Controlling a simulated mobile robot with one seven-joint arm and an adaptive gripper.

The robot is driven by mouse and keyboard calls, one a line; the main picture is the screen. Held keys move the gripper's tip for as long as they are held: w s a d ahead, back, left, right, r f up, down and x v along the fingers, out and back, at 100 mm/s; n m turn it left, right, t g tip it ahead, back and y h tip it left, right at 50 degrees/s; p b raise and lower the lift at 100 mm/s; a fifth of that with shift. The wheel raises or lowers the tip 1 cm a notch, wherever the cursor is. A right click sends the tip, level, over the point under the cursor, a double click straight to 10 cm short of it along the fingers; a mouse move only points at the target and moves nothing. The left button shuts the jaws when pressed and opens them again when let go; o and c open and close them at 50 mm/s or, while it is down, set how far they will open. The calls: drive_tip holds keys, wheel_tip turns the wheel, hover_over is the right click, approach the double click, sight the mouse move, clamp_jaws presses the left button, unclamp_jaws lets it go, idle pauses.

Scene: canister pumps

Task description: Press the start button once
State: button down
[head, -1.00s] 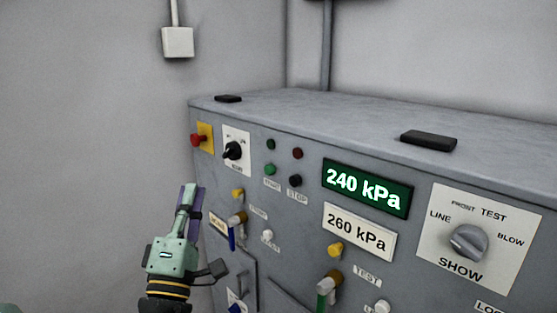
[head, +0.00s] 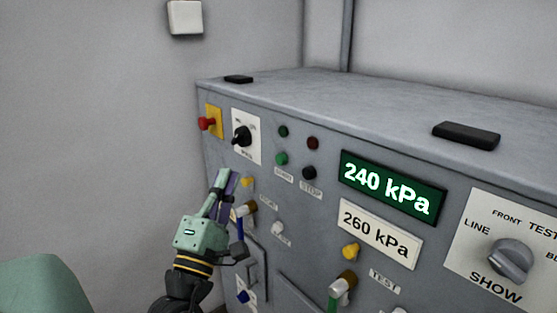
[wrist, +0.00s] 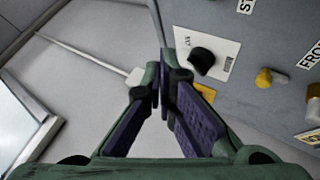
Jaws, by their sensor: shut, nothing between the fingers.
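The start button (head: 281,158) is a green round button on the panel's upper left, above a small START label. The black stop button (head: 309,172) sits just right of it. My gripper (head: 227,177) is shut and empty, below and left of the start button in the head view. Its fingers also show shut in the wrist view (wrist: 162,85), pointing toward the panel's left end. In the wrist view the black rotary knob (wrist: 201,59) on its white plate is right of the fingertips. I do not make out the start button there.
A red knob on a yellow plate (head: 207,124) and the black rotary switch (head: 242,136) are left of the start button. Dark green and dark red lamps are above it. A yellow knob (head: 247,182) and a brass-coloured valve (head: 244,210) stick out near my gripper.

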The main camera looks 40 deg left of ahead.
drive_tip(key=w, duration=0.8)
drive_tip(key=shift+d+p, duration=0.35)
drive_tip(key=shift+p, duration=0.05)
drive_tip(key=shift+w, duration=0.2)
idle(0.9)
drive_tip(key=shift+w, duration=0.3)
drive_tip(key=shift+w, duration=0.55)
idle(0.9)
drive_tip(key=shift+s, duration=0.95)
drive_tip(key=shift+s, duration=0.1)
drive_tip(key=s, duration=0.5)
drive_tip(key=shift+a, duration=0.2)
